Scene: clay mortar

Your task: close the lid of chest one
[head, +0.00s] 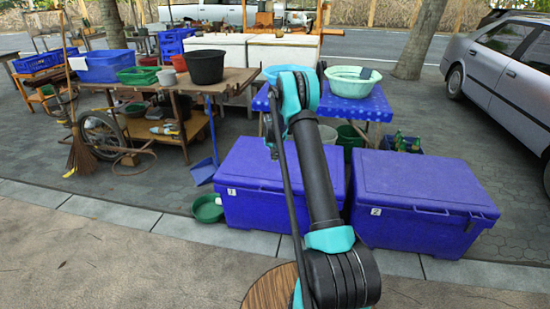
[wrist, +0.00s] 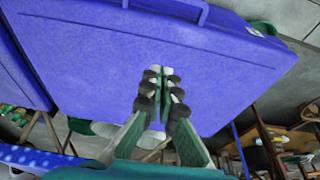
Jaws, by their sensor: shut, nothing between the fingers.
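Chest one (head: 262,207) is the left of two blue chests on the pavement, with a small "1" label on its front. Its lid (head: 268,168) looks down and level on the body, much like the lid beside it; my arm covers part of its right side. In the wrist view the lid (wrist: 95,70) fills most of the picture, with a handle at the top edge. My gripper (wrist: 161,70) is shut and empty, in front of the lid's surface; I cannot tell whether it touches. In the head view my gripper is hidden.
Chest two (head: 415,215) stands close on the right. Behind are a blue-clothed table with a pale green basin (head: 350,86) and a wooden bench (head: 160,82). A green bowl (head: 207,208) and a blue dustpan (head: 203,170) are at the left.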

